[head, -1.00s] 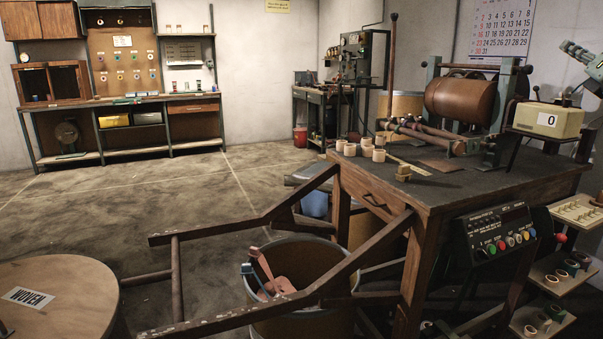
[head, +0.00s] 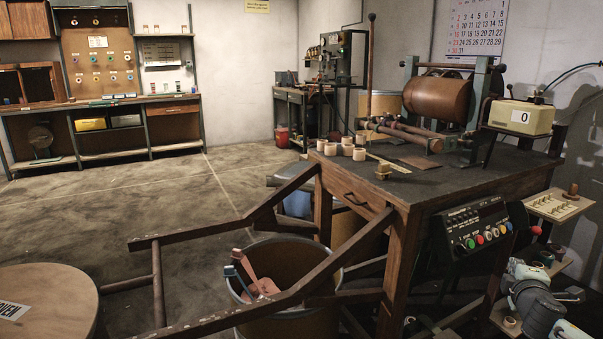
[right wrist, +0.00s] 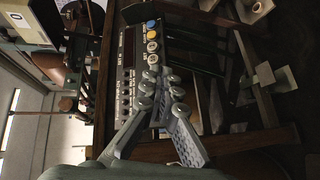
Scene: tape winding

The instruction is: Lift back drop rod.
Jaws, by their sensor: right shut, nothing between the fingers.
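The tape winding machine stands on the dark-topped workbench (head: 440,190) with a brown drum (head: 437,97). Horizontal rods (head: 405,131) lie in front of the drum. An upright dark rod with a round knob (head: 370,65) rises at the machine's left. I cannot tell which rod is the back drop rod. My right gripper (head: 572,295) is low at the right, beside the bench and below the control panel (head: 480,233), apart from the rods. In the right wrist view its fingers (right wrist: 165,90) are together and empty, with the panel behind them. My left gripper is not in view.
A counter box (head: 521,117) stands at the bench's right end. White rolls (head: 347,148) sit at its left. Shelves with a peg tray (head: 560,206) are close to my right gripper. A wooden frame (head: 215,235) juts left over a bin (head: 285,320).

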